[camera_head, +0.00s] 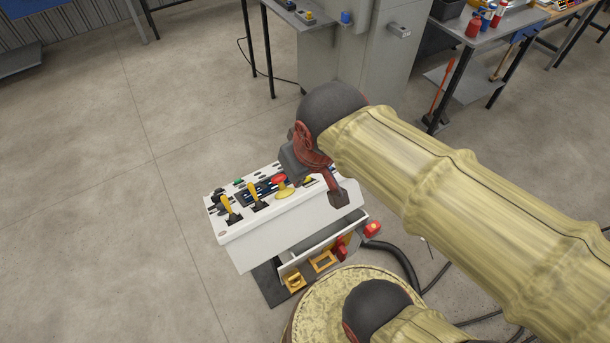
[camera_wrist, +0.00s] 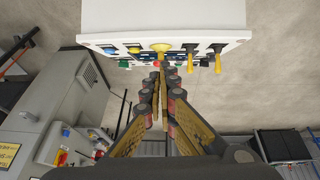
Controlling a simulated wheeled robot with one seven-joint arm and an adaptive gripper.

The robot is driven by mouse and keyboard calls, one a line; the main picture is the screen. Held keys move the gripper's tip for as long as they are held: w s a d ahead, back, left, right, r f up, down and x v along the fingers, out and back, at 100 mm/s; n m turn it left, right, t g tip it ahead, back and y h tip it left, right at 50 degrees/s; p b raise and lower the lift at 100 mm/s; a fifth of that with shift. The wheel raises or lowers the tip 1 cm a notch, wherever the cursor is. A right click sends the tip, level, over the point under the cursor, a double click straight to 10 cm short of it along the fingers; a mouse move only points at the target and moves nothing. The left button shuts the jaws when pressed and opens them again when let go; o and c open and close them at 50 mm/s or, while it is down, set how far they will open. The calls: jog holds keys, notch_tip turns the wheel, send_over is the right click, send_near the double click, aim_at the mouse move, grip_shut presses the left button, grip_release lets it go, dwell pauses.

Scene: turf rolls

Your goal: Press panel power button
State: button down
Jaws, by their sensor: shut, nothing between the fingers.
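The white control panel (camera_head: 290,215) stands low in the middle of the head view, and its face fills the top of the wrist view (camera_wrist: 165,15). It carries a green button (camera_head: 239,182), which seems to show in the wrist view (camera_wrist: 124,63), yellow-handled levers (camera_head: 227,204) and a red mushroom knob on a yellow base (camera_head: 279,181). I cannot tell which control is the power button. My gripper (camera_head: 338,197) is over the panel's right end in the head view. In the wrist view its shut, empty fingers (camera_wrist: 157,78) point toward the row of controls; contact cannot be told.
A grey cabinet (camera_head: 370,55) and a workbench with cans (camera_head: 490,30) stand behind. The floor left of the panel is clear.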

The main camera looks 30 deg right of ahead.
jog(key=w+d+f+g+h+p, duration=0.3)
jog(key=w+f+p, duration=0.2)
jog(key=w, duration=0.4)
jog(key=w+d+f+n+g+h+p, duration=0.1)
jog(key=w+d+f+g+h+p, duration=0.1)
jog(key=w, duration=0.8)
notch_tip(320, 180, down, 4)
jog(key=d+h+p, duration=0.1)
jog(key=d+p, duration=0.1)
jog(key=p, duration=0.1)
jog(key=shift+w+d+n+g, duration=0.25)
jog(key=shift+d+n+g, duration=0.05)
jog(key=shift+g, duration=0.1)
jog(key=shift+f, duration=0.15)
jog(key=shift+s+f+b, duration=1.1)
jog(key=shift+s+f, duration=0.3)
jog(key=shift+f, duration=0.25)
jog(key=shift+s+f+b, duration=1.05)
jog(key=shift+s+f, duration=0.35)
jog(key=shift+f, duration=0.25)
jog(key=shift+s+f, duration=0.1)
jog(key=shift+s+f+b, duration=0.2)
jog(key=shift+b, duration=0.1)
